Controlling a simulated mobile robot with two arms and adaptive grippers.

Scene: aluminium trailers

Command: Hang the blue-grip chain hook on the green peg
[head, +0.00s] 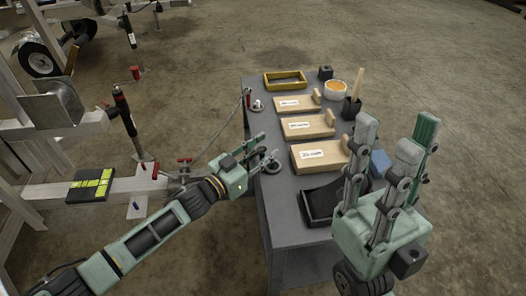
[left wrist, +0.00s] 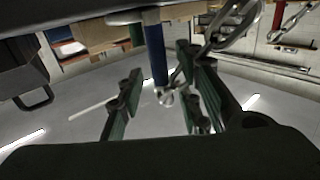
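A blue grip (left wrist: 156,48) with a silver end shows in the left wrist view, between my left gripper's green fingers in the picture. A curved silver hook (left wrist: 232,28) shows to its right. My left gripper (head: 266,150) is at the left edge of the grey table, with its fingers apart; I cannot tell whether they touch the blue grip. The blue grip is not clear in the head view. A small green piece (left wrist: 135,35) shows behind the fingers; I cannot tell whether it is the green peg. My right gripper (head: 396,142) points up, open and empty, at the table's right.
The grey table (head: 284,221) holds several labelled wooden blocks (head: 308,125), a yellow tray (head: 285,80), an orange-filled tub (head: 336,90) and a black tray (head: 322,203). The trailer frame (head: 70,192) stands left, with a black-and-yellow case (head: 91,185) on it.

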